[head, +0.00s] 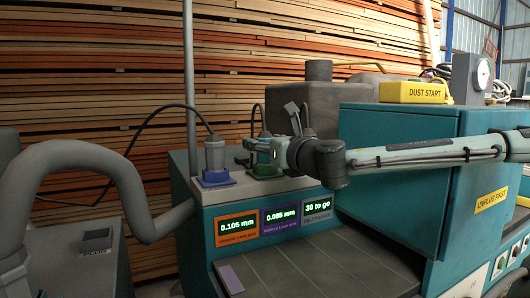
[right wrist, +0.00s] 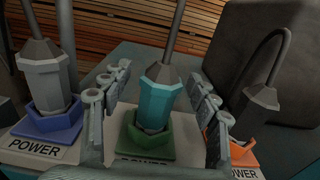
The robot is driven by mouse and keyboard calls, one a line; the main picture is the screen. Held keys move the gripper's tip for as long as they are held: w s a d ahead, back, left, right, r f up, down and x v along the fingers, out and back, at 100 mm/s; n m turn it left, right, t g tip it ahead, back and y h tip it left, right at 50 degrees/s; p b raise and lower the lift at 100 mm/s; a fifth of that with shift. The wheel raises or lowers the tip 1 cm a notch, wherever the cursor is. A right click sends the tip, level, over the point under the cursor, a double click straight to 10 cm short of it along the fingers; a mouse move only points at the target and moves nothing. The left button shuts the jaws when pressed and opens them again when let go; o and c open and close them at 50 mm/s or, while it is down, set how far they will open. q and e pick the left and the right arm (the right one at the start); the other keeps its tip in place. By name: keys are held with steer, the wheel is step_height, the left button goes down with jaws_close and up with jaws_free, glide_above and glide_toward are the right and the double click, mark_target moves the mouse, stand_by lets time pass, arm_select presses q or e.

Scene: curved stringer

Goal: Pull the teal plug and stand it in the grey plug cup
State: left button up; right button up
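The teal plug (right wrist: 158,97) stands upright in a green socket (right wrist: 160,137) on the machine's ledge. In the head view the green socket (head: 264,171) shows, with the plug mostly hidden behind my gripper. My right gripper (head: 262,150) is at the plug. In the right wrist view its fingers (right wrist: 158,92) stand on either side of the plug with visible gaps, so it is open. The grey plug cup (head: 97,238) is a small square box on the grey cabinet at left. It looks empty. My left gripper is out of view.
A grey plug in a blue socket (head: 216,179) stands left of the teal plug, and a dark plug in an orange socket (right wrist: 233,147) stands right. A thick grey hose (head: 90,160) arches near the cup. A vertical pole (head: 188,80) rises behind the ledge.

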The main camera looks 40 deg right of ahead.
steer(key=c, duration=1.2)
steer(key=shift+r, duration=0.1)
steer(key=shift+r, duration=0.45)
steer(key=r, duration=0.1)
steer(key=r+p, duration=0.1)
steer(key=r, duration=0.1)
steer(key=shift+a+r, duration=0.35)
steer(key=shift+r, duration=0.05)
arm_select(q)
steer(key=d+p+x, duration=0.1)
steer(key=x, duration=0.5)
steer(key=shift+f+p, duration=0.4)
arm_select(e)
steer(key=shift+s+a+r, duration=0.25)
steer(key=shift+a+r, duration=0.75)
steer(key=shift+a, duration=0.8)
steer(key=shift+s+a+r, duration=0.2)
steer(key=shift+a+r, duration=0.85)
steer(key=shift+a, duration=0.8)
steer(key=shift+s+a+r, duration=0.25)
steer(key=shift+a+r, duration=0.75)
steer(key=shift+a, duration=0.8)
